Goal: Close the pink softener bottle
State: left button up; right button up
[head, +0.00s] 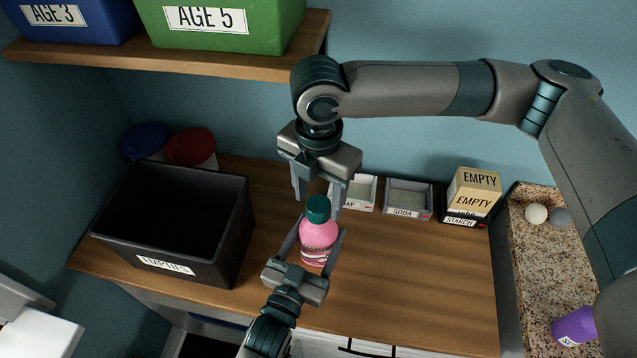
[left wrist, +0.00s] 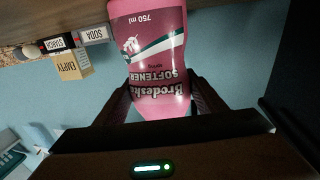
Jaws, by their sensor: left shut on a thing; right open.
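The pink softener bottle (head: 318,237) stands on the wooden counter with a dark green cap (head: 318,207) on its top. In the left wrist view the bottle (left wrist: 152,60) shows its softener label, and its cap is out of sight. My left gripper (head: 310,250) is shut on the bottle's body from the front. My right gripper (head: 318,200) points down from above, open, with its fingers on either side of the cap and apart from it. I cannot tell how tightly the cap sits on the bottle.
A black bin marked EMPTIES (head: 243,235) stands left of the bottle. A SODA box (head: 407,199), another open box (head: 362,191) and stacked boxes marked EMPTY (head: 473,190) stand behind to the right. A purple container (head: 575,327) is at far right. The counter right of the bottle is clear.

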jog(key=shift+f, duration=1.15)
jog(key=shift+c, duration=0.3)
jog(key=c, duration=1)
jog(key=shift+c, duration=0.2)
jog(key=m, duration=0.5)
jog(key=o, duration=1.3)
jog(key=shift+c, duration=0.2)
jog(key=shift+r, duration=0.15)
jog(key=shift+r, duration=3.6)
